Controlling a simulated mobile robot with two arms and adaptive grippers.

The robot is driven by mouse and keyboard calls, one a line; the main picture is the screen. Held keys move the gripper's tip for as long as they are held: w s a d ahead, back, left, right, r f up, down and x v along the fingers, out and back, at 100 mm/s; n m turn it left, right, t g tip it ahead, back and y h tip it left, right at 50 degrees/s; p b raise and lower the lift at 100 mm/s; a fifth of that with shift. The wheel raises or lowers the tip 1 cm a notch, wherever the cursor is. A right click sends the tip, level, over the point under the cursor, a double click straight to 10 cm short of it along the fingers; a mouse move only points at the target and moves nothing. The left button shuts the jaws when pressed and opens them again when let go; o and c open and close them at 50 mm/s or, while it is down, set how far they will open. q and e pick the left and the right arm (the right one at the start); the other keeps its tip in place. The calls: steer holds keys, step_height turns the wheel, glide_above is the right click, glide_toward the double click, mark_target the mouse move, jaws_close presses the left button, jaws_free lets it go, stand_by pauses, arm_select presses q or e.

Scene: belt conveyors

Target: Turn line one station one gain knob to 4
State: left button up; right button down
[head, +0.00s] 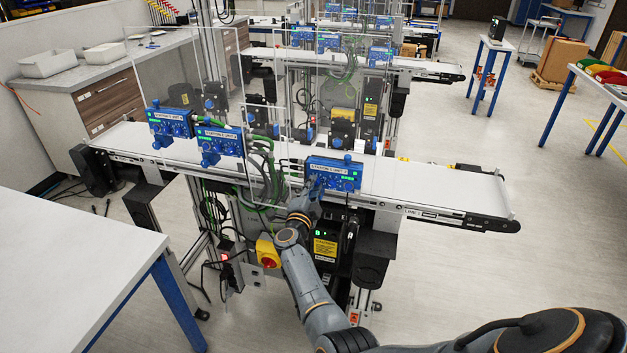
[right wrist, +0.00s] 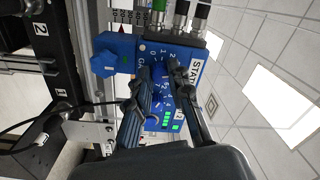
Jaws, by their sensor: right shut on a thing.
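A blue station box (head: 333,176) with green lights is mounted on the near side of the front conveyor; its label is too small to read in the head view. My right gripper (head: 313,188) reaches up to the lower left of its face. In the right wrist view, the box (right wrist: 193,104) appears sideways, with part of "STATION" and a "2" readable. My right fingers (right wrist: 166,80) are shut on a small blue knob (right wrist: 158,70) beside partly hidden "GA" lettering and a numbered dial. The fingers hide its pointer, so its setting cannot be told. My left gripper is out of view.
Two similar blue boxes (head: 170,124) (head: 220,141) stand further left along the conveyor (head: 430,187). Clear panels (head: 270,120) rise above it. A yellow-and-red switch (head: 268,252) is below, left of my right forearm. A white table (head: 70,265) stands at front left.

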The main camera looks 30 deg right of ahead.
steer(key=n+p, duration=0.2)
steer(key=n, duration=0.2)
steer(key=shift+n+p, duration=0.35)
steer(key=shift+n, duration=0.05)
stand_by(0.4)
steer(key=c, duration=1.5)
jaws_free()
